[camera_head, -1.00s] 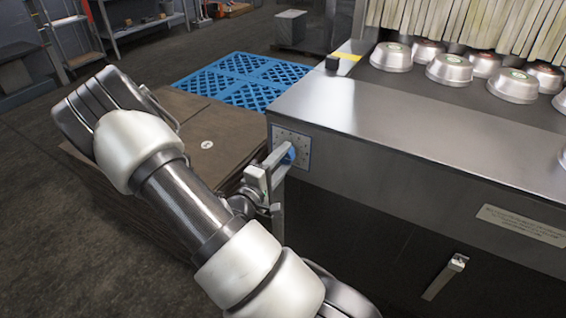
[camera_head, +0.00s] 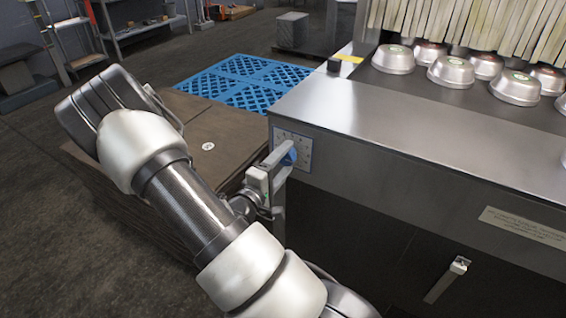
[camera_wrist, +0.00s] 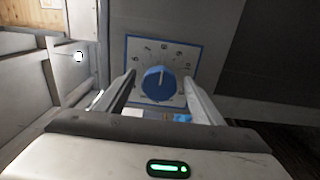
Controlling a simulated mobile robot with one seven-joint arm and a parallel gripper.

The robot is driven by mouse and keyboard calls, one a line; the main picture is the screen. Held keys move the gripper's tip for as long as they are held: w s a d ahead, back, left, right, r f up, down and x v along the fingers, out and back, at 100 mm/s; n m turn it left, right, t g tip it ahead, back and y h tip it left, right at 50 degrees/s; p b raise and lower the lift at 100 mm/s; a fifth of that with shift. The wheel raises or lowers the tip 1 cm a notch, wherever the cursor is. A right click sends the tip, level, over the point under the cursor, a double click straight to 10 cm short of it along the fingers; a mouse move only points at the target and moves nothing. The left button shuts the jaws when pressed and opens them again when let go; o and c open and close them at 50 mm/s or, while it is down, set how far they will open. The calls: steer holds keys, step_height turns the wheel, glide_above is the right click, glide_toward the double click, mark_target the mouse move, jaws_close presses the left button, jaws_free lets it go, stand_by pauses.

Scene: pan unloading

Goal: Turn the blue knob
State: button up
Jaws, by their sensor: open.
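The blue knob (camera_wrist: 158,84) sits on a square dial plate with a blue border (camera_wrist: 140,48) on the machine's front panel. In the wrist view its white pointer line points up and slightly right. My gripper (camera_wrist: 158,92) is open, with one finger on each side of the knob; I cannot tell whether either finger touches it. In the head view my gripper (camera_head: 284,160) is at the dial plate, and the knob (camera_head: 290,156) is partly hidden behind a finger.
The steel machine top (camera_head: 400,120) carries several metal pans (camera_head: 450,70) before a strip curtain (camera_head: 480,25). A brown stack (camera_head: 215,130) and a blue pallet (camera_head: 245,78) stand left of the machine. A handle (camera_head: 445,278) juts from the lower front.

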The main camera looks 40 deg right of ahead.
steer(key=p+v, duration=0.2)
steer(key=v, duration=1.5)
steer(key=shift+a, duration=0.2)
steer(key=shift+s, duration=0.1)
